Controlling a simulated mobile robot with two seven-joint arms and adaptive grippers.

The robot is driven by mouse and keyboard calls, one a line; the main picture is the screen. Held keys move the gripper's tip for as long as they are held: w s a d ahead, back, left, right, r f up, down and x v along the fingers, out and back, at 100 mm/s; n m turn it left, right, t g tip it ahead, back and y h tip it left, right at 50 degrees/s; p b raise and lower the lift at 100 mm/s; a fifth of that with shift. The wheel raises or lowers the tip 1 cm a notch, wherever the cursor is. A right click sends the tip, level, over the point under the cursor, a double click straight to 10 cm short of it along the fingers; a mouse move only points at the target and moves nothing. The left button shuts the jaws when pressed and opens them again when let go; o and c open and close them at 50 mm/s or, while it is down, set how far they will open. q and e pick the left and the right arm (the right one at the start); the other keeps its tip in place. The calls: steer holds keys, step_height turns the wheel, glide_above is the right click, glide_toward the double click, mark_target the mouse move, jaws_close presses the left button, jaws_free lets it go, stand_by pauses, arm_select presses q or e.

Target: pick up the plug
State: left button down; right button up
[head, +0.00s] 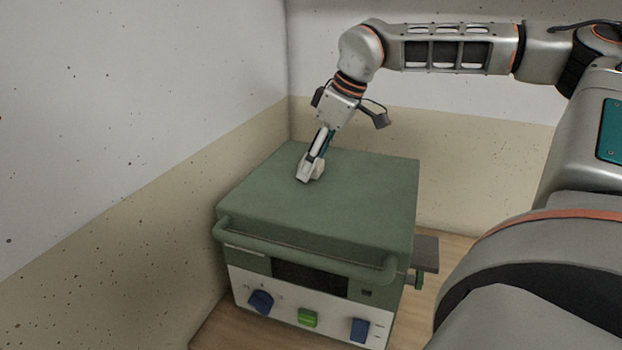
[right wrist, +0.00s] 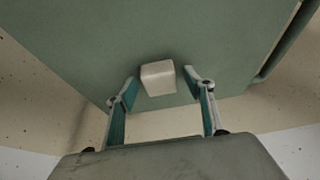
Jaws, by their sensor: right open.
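The plug seems to be the small cream-white block (right wrist: 158,77) on the flat green lid in the right wrist view. In the head view a pale block (head: 307,174) shows at the tip of my right gripper (head: 314,160), near the back of the lid. In the right wrist view the two fingers of my right gripper (right wrist: 160,84) are apart, one on each side of the block, with visible gaps. Whether the block touches the lid directly under the fingers is hard to tell. My left gripper is not in view.
The green box (head: 340,205) has a front bar handle (head: 300,255), blue knobs (head: 261,302) and a green switch (head: 307,318). It stands on a wooden surface (head: 225,330) in a corner between walls. A grey ledge (head: 427,253) juts from its right side. The rest of the lid is clear.

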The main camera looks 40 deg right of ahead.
steer(key=c, duration=1.2)
steer(key=shift+r, duration=0.1)
steer(key=shift+c, duration=0.2)
step_height(320, 180, up, 20)
